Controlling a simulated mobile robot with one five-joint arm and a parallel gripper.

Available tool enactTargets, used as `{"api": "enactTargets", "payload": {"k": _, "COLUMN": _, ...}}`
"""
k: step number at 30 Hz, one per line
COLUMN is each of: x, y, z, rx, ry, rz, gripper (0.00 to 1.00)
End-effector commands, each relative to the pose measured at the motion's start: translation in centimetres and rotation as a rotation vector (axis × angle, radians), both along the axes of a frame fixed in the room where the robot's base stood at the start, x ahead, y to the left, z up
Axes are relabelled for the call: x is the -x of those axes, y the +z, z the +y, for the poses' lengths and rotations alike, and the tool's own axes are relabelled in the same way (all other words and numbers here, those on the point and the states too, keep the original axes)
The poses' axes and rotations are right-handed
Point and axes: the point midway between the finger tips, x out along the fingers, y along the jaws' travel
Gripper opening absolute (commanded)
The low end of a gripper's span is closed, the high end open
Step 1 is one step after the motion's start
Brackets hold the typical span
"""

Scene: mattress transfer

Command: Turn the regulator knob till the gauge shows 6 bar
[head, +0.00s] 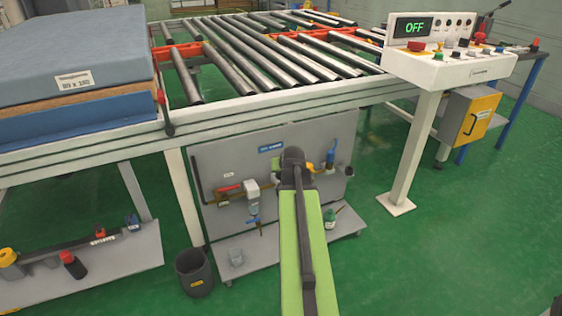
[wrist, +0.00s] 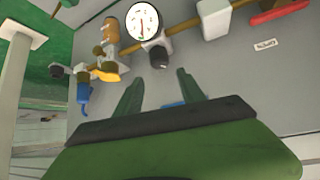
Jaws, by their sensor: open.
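The pressure gauge (wrist: 142,20) is a round white dial with a red needle, at the top of the wrist view. The needle points roughly down the picture; its numbers are too small to read. The regulator knob (wrist: 160,58) is a dark round knob just below the gauge on the pipe. My gripper (wrist: 159,77) is open and empty, its two green fingers pointing at the panel. The knob shows just beyond the gap between the fingertips, apart from them. In the head view my gripper (head: 293,158) is in front of the panel, and my arm hides the gauge and knob.
The grey panel (head: 215,158) stands under the roller conveyor (head: 250,50). A red-handled valve (head: 229,188) is on its left; a yellow lever (wrist: 107,73) and a blue part (wrist: 83,96) are near the gauge. A dark bin (head: 194,272) stands on the floor.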

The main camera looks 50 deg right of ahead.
Motion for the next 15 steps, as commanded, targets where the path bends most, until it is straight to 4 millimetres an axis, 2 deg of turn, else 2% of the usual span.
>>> {"api": "enactTargets", "payload": {"k": 1, "x": 1.1, "y": 2.0, "z": 0.9, "rx": -0.001, "ry": -0.001, "rz": 0.0, "gripper": 0.47}}
{"api": "enactTargets", "payload": {"k": 6, "x": 3.0, "y": 4.1, "z": 2.3, "rx": 0.0, "ry": 0.0, "rz": 0.0, "gripper": 0.47}}
{"api": "enactTargets", "payload": {"k": 15, "x": 3.8, "y": 4.7, "z": 2.9, "rx": 0.001, "ry": 0.001, "rz": 0.0, "gripper": 0.47}}
